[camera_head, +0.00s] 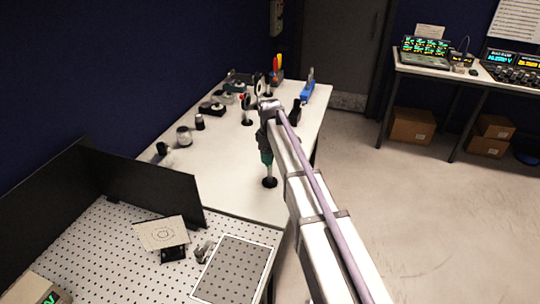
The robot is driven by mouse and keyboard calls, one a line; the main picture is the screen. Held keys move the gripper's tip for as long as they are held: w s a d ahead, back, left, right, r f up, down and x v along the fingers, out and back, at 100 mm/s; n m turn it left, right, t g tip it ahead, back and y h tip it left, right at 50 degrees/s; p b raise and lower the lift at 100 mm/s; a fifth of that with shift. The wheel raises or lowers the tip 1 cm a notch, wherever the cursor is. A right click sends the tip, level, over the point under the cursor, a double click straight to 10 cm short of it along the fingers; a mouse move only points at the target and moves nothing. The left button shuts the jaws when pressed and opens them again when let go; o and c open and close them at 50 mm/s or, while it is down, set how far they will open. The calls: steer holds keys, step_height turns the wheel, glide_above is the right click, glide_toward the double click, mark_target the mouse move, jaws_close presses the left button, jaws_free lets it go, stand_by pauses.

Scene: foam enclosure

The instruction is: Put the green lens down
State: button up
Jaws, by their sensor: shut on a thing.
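The green lens (266,157) shows as a small dark-green piece on a post with a round black base (269,183). It is upright near the right edge of the white table (225,185). My gripper (265,148) points down from the end of my arm and is shut on the top of the lens. The fingers are small and partly hidden by my arm. I cannot tell whether the base touches the table.
Several mounts and small parts stand toward the back, including a blue item (308,84). Small cylinders (184,136) stand at the left. Black panels (145,187) border the perforated board (120,240) in front. Bare tabletop lies left of the lens.

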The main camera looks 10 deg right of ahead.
steer(key=shift+f, duration=0.25)
steer(key=o, duration=1.6)
steer(key=shift+r, duration=0.1)
step_height(320, 180, up, 12)
steer(key=p, duration=1.2)
steer(key=shift+s+r, duration=0.1)
steer(key=shift+r, duration=0.15)
steer(key=s+m, duration=1.2)
steer(key=s, duration=1.9)
steer(key=f+b, duration=1.3)
steer(key=shift+w+a+f, duration=0.1)
steer(key=shift+w+f, duration=0.1)
steer(key=shift+f, duration=0.1)
